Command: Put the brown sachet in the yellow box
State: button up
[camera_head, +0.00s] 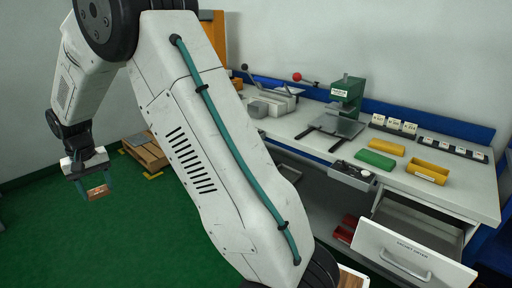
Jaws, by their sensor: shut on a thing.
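My gripper (94,184) hangs at the left, over the green floor and well away from the bench. It is shut on a small brown sachet (98,192), which shows low between its fingers. The yellow box (427,179) stands on the right part of the white bench top, near the front edge. It looks open at the top, with a small label on its front. The inside of the box is too small to make out fully.
A green press (346,96) stands farther back. An open drawer (412,256) juts out below the bench front. A wooden pallet (146,150) lies on the floor.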

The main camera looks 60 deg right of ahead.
aim_at(426, 175)
jog(key=i, duration=1.9)
jog(key=z, duration=3.5)
jog(key=i, duration=1)
